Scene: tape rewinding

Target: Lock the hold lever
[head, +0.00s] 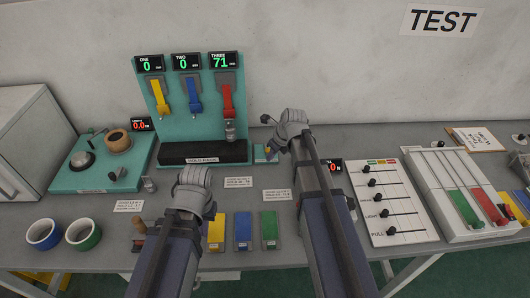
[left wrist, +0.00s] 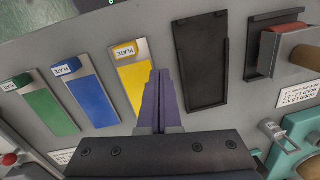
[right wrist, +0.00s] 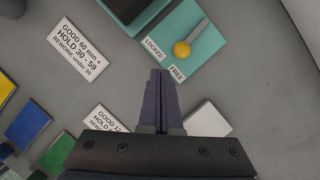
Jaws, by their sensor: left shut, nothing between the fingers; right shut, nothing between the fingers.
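The hold lever (right wrist: 191,39) is a grey arm with a yellow ball knob on a teal base (right wrist: 203,68). The base carries LOCKED and FREE labels. The knob lies near both labels; I cannot tell which position the lever is in. My left gripper (left wrist: 160,74) is shut and empty near the yellow plate.
A teal panel (head: 217,118) with yellow, blue and red straps stands behind. Yellow, blue and green plates (head: 242,230) lie at the front. A slider board (head: 390,215) is at the right. A teal reel station (head: 95,180) and two cups (head: 45,235) are at the left.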

